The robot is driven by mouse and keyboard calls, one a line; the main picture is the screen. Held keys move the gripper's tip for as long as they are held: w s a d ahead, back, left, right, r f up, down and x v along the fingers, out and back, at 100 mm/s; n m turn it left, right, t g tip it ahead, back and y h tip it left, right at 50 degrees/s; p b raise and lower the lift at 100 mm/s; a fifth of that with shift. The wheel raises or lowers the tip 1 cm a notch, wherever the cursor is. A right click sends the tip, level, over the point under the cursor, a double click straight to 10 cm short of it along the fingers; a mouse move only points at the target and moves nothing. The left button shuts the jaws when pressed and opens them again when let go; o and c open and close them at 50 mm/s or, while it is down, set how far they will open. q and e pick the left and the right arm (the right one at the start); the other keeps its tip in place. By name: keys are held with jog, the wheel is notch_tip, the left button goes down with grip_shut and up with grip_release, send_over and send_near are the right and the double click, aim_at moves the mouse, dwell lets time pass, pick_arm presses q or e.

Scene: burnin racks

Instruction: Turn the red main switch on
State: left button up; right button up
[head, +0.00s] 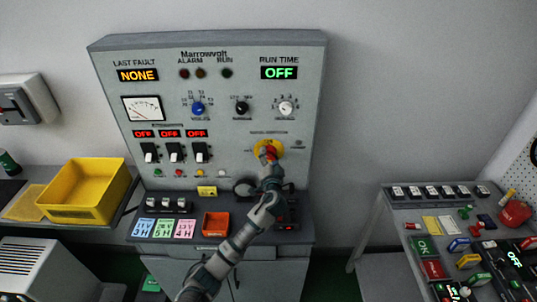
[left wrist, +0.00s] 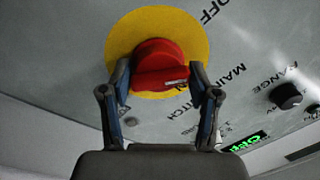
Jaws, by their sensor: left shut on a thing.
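The red main switch (left wrist: 158,68) is a red rotary knob on a round yellow plate (left wrist: 190,35), with "OFF" and "MAIN SWITCH" lettering beside it in the left wrist view. In the head view the red switch (head: 268,151) sits at the lower right of the grey Marrowvolt panel (head: 225,160), partly hidden by my gripper. My left gripper (left wrist: 162,88) has one finger on each side of the red handle and is shut on it. It also shows in the head view (head: 270,160). The run time display (head: 279,72) reads OFF. My right gripper is not in view.
A yellow bin (head: 84,218) stands on the bench at left. An orange tray (head: 216,235) and coloured cards lie on the panel's ledge. A cart (head: 400,215) with switches and small parts stands at right. Floor shows between panel and cart.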

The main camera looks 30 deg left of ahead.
pick_arm(q)
jog(key=m+p, duration=0.1)
jog(key=m, duration=0.2)
jog(key=shift+f+p, duration=0.35)
jog(key=shift+p, duration=0.05)
jog(key=m+p, duration=0.3)
jog(key=m, duration=0.1)
jog(key=shift+m+t, duration=0.3)
jog(key=shift+f+m+h+p, duration=0.15)
jog(key=shift+m+h+p, duration=0.15)
jog(key=shift+m+p, duration=0.95)
pick_arm(e)
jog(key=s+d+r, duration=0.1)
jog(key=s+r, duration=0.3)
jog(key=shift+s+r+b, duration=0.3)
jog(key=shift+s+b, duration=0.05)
jog(key=shift+b, duration=0.05)
pick_arm(q)
jog(key=shift+m, duration=0.55)
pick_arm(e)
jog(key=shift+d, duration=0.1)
pick_arm(q)
jog(key=o, duration=1)
jog(key=shift+w+a, duration=0.1)
jog(key=shift+r, duration=0.2)
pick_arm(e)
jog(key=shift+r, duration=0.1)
